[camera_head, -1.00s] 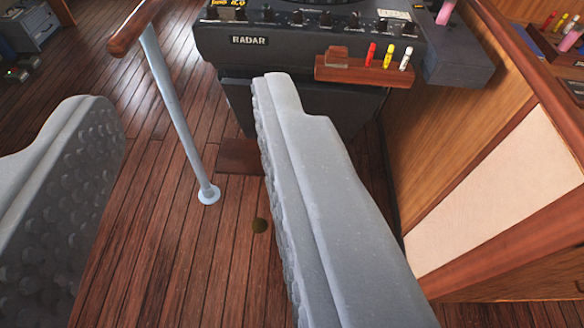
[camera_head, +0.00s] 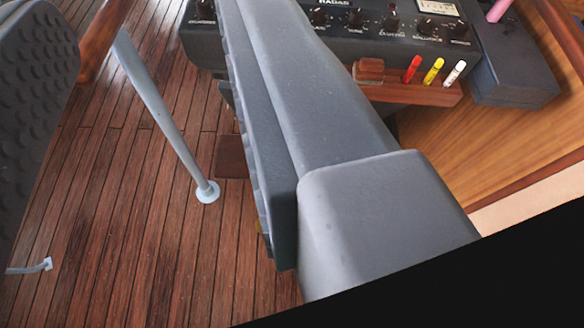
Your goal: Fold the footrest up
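My gripper (camera_head: 148,45) is open and empty. Its left finger, with a bumpy grey pad, is at the upper left, and its right finger crosses the middle and runs past the top edge. A flat reddish-brown board (camera_head: 229,157) shows low by the floor, between the fingers in the picture, close to the right finger. It may be the footrest, but I cannot tell for sure. The right finger hides what lies to its right. I see no contact between gripper and board.
A radar console (camera_head: 390,25) stands at the top, with a wooden pen holder (camera_head: 415,92) on its front. A light-blue post (camera_head: 165,110) stands on the plank floor (camera_head: 120,230). A wood-panelled unit (camera_head: 490,150) is at right. Black fills the lower right.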

